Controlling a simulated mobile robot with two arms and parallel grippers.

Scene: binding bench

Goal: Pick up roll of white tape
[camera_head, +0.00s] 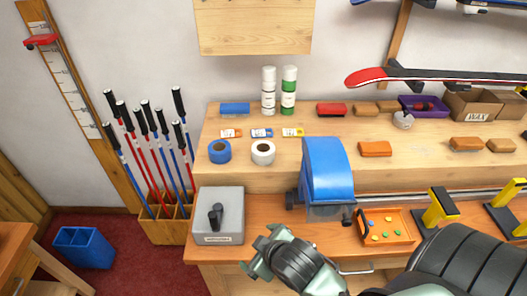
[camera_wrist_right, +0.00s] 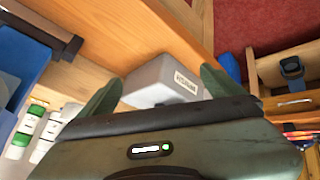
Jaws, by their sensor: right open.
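The roll of white tape (camera_head: 263,146) sits on the raised wooden shelf of the bench, just right of a roll of blue tape (camera_head: 220,151). My right gripper (camera_head: 259,249) is open and empty, in front of the bench's front edge and well below the white roll in the head view. Its two fingers (camera_wrist_right: 162,92) stand apart in the right wrist view, with a grey box behind them. I cannot make out the white roll in the wrist view. My left gripper is not in view.
A blue machine (camera_head: 328,168) stands right of the white roll. The grey box (camera_head: 218,208) with a dark handle sits on the lower bench at left. An orange tray (camera_head: 386,228) holds small pieces.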

